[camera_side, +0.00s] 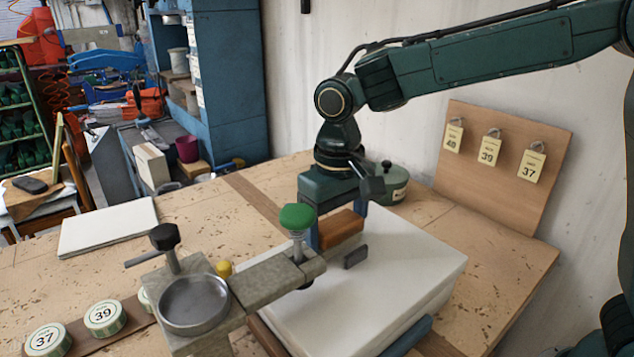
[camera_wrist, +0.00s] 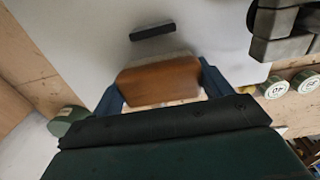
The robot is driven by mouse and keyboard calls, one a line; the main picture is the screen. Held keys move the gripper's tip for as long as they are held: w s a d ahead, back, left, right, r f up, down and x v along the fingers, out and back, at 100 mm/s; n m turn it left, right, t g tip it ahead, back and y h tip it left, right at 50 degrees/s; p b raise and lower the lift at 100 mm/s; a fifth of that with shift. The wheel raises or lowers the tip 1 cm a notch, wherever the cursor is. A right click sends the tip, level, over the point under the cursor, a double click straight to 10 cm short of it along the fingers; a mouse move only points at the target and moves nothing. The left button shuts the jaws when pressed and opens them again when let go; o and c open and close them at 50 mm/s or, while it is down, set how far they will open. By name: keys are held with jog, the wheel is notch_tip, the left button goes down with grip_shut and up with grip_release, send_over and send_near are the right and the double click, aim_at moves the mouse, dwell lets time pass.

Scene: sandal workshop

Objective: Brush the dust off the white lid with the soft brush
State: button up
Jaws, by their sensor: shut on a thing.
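The white lid (camera_side: 405,275) is a broad flat slab on top of a box on the bench, with a small dark grey handle (camera_side: 356,256) standing on it. It also fills much of the wrist view (camera_wrist: 90,40). The soft brush (camera_side: 342,228) has a brown wooden block; a pale bristle edge shows in the wrist view (camera_wrist: 158,79). My gripper (camera_side: 337,236) is shut on the brush, one blue finger at each end. The brush is over the lid, behind the handle in the side view. I cannot tell whether the bristles touch the lid. No dust is clear on it.
A grey metal fixture with a green knob (camera_side: 297,216) and round dish (camera_side: 194,303) reaches over the lid's left side. A green round tin (camera_side: 392,186) stands behind. A tag board (camera_side: 508,160) leans on the wall. Numbered tins (camera_side: 105,317) stand front left; a white slab (camera_side: 108,226) lies left.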

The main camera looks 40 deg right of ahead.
jog(key=shift+a, duration=0.85)
jog(key=shift+w, duration=0.1)
jog(key=shift+w, duration=0.5)
jog(key=shift+w, duration=0.15)
jog(key=shift+w, duration=0.45)
jog(key=shift+d, duration=0.15)
jog(key=shift+d+f, duration=0.1)
jog(key=shift+d, duration=1.95)
